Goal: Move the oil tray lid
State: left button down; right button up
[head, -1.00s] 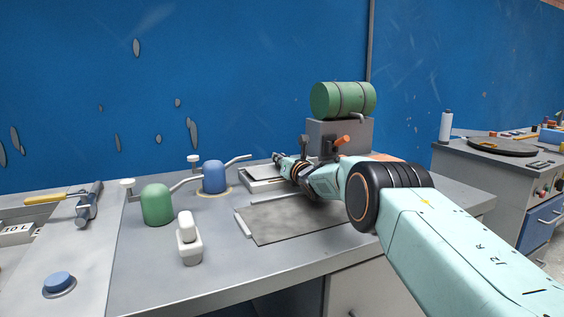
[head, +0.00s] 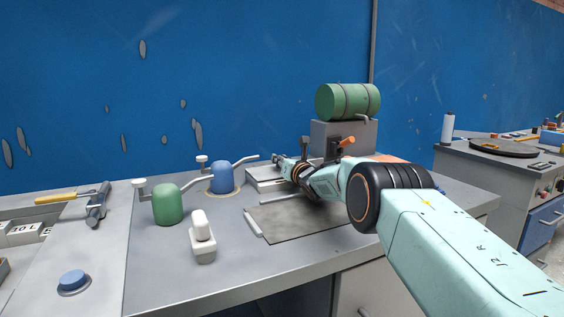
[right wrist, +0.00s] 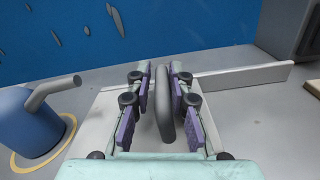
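The oil tray lid (right wrist: 100,128) is a pale grey plate with an upright, rounded grey handle (right wrist: 164,115) in the right wrist view. In the head view, the pale tray and lid (head: 262,186) sit toward the back of the bench, partly hidden by my right arm. My right gripper (right wrist: 161,66) is at the lid, with its purple-padded fingers on either side of the handle. A gap shows between handle and left pad, so the fingers look open around it. In the head view, my right gripper (head: 280,160) is small and far off. My left gripper is not in view.
A blue pot (head: 222,178) with a spout stands close left of the tray. A green pot (head: 167,205) and white bottle (head: 203,240) stand nearer. A dark flat plate (head: 292,222) lies in front. A green tank (head: 347,101) on a grey box stands behind right.

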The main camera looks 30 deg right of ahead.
jog(key=o, duration=0.3)
jog(key=shift+a, duration=0.25)
jog(key=shift+o, duration=0.2)
jog(key=shift+d, duration=0.1)
jog(key=shift+s, duration=0.1)
jog(key=shift+s, duration=0.15)
jog(key=shift+s+a, duration=0.2)
jog(key=shift+s, duration=2.65)
jog(key=shift+s+a, duration=0.2)
jog(key=shift+s, duration=2.65)
